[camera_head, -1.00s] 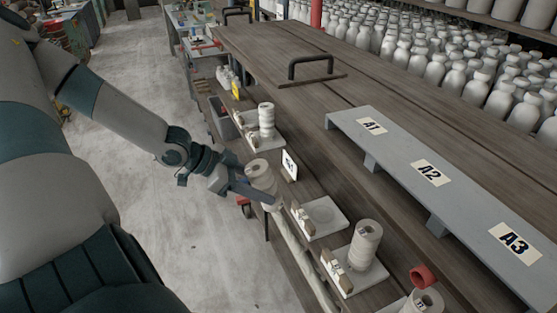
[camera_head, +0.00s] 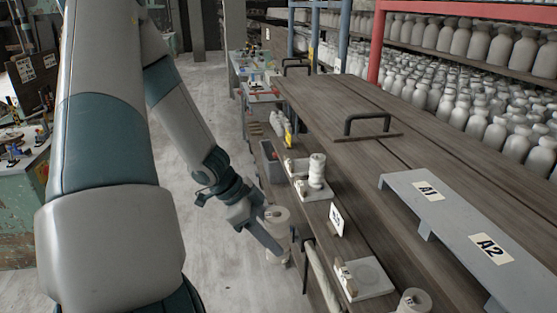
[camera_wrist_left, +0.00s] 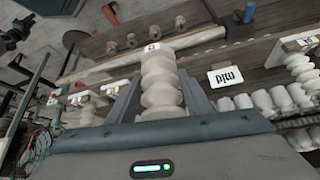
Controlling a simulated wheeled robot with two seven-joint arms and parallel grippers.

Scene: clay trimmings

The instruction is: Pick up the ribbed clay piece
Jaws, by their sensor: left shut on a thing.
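The ribbed clay piece (camera_head: 277,222) is a pale, stacked-ring form beyond the bench's left edge, partly covered by my gripper in the head view. My left gripper (camera_head: 268,240) is shut on it. In the left wrist view the piece (camera_wrist_left: 161,82) stands between the two fingers, with bulging rings and a small label on its top end. My left gripper (camera_wrist_left: 160,100) shows a finger on each side of it. My right gripper is not in view.
Another ribbed piece (camera_head: 317,168) stands on a board farther back; one more (camera_head: 414,301) is cut off at the bottom. A grey raised shelf (camera_head: 445,212) has labels A1 and A2.

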